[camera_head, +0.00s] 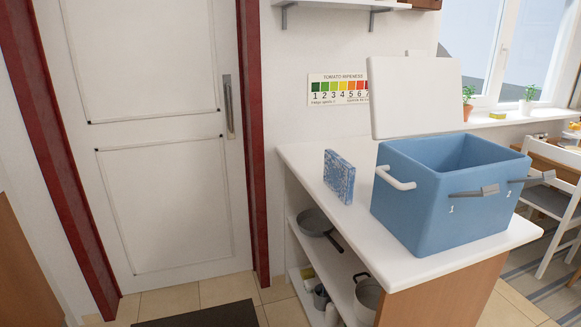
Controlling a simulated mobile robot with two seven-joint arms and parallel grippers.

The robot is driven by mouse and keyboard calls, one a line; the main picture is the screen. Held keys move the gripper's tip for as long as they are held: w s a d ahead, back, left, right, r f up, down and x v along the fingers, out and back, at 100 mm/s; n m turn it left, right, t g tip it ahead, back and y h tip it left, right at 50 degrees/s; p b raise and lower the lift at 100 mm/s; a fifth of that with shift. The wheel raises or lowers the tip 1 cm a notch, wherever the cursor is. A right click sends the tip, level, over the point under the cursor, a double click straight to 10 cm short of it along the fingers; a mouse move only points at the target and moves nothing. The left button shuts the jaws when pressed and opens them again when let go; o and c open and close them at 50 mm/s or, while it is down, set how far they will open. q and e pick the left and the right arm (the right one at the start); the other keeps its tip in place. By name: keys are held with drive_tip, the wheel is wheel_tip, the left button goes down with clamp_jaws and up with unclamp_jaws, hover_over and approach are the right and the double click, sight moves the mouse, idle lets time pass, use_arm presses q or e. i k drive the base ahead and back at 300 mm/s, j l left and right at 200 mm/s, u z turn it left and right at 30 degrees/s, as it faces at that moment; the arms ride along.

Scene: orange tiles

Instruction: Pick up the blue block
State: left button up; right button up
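A blue block (339,176) with a pale pattern on its face stands upright on the white counter (310,158), close to its left edge. It is to the left of a large blue cooler box and apart from it. Neither of my grippers is in view.
The blue cooler (415,213) is open, with its white lid (415,97) raised behind it and a white handle (396,180) towards the block. Shelves below the counter hold pans (316,223). A closed white door (150,140) is at left; a white chair (562,215) is at right.

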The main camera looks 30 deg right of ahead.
sight(339, 174)
drive_tip(key=i+j+z, duration=0.1)
drive_tip(key=i, duration=0.45)
drive_tip(key=i+j+z, duration=0.1)
drive_tip(key=i, duration=0.5)
drive_tip(key=i+j+z, duration=0.1)
drive_tip(key=i+z, duration=0.15)
drive_tip(key=z, duration=0.2)
drive_tip(key=i+j+z, duration=0.2)
drive_tip(key=z, duration=0.25)
drive_tip(key=i+j+z, duration=0.3)
drive_tip(key=z, duration=0.15)
drive_tip(key=i+j+z, duration=0.15)
drive_tip(key=j+z, duration=0.2)
drive_tip(key=z, duration=0.15)
